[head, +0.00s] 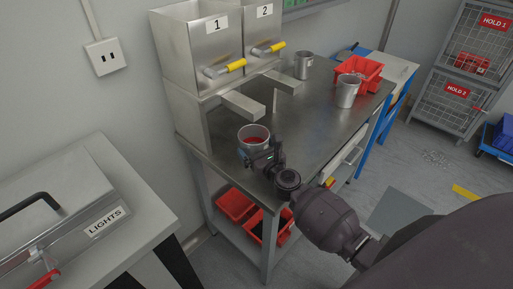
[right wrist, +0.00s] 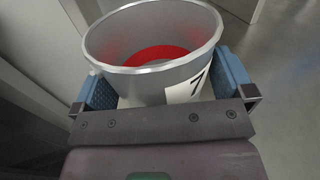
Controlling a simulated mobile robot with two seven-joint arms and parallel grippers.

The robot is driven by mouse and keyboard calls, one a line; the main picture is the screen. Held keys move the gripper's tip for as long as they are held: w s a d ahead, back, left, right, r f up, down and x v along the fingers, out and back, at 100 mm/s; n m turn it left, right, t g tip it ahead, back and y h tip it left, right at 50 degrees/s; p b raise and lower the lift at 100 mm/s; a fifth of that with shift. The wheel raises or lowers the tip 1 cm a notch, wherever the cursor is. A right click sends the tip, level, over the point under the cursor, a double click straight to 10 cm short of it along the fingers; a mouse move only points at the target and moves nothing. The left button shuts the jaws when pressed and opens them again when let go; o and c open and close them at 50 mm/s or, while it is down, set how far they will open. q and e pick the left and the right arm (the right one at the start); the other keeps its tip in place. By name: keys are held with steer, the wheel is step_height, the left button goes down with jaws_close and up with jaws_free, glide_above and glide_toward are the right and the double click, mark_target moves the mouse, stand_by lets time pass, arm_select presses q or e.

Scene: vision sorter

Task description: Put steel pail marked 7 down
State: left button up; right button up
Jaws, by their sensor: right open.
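The steel pail marked 7 (right wrist: 150,80) stands between the blue finger pads of my right gripper (right wrist: 160,95) in the right wrist view. Its white label with the 7 faces the gripper palm, and red shows inside it. In the head view the pail (head: 252,133) is upright at the near end of the steel table (head: 310,130). My right gripper (head: 258,158) is at its near side, low around it. The jaws are open; whether a pad touches the pail is hard to tell. My left gripper is not in view.
Steel hoppers marked 1 (head: 190,50) and 2 (head: 262,30) with yellow handles stand behind the pail. Two other pails (head: 347,92) (head: 303,66) and a red bin (head: 366,72) are farther along the table. Red bins (head: 236,204) sit on the lower shelf. The table's middle is clear.

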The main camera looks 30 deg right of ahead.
steer(key=s, duration=1.1)
steer(key=shift+s+d, duration=0.2)
steer(key=shift+s, duration=0.2)
steer(key=shift+s+a+n, duration=0.1)
steer(key=shift+a+n, duration=0.2)
steer(key=shift+n, duration=0.1)
steer(key=s+a+n+g+y, duration=0.4)
steer(key=s+a+n, duration=0.1)
steer(key=n, duration=0.7)
steer(key=s+a+n+g+y, duration=0.3)
steer(key=s+a+n, duration=0.25)
steer(key=n, duration=0.55)
steer(key=s+d+f+n+g+h, duration=0.1)
steer(key=s+d+n+g+h, duration=0.75)
steer(key=s+n, duration=0.4)
steer(key=w+f+t, duration=0.5)
steer(key=f+t, duration=0.4)
steer(key=f, duration=0.2)
steer(key=shift+w+d+y, duration=0.2)
steer(key=shift+d+y, duration=0.05)
steer(key=shift+y, duration=0.1)
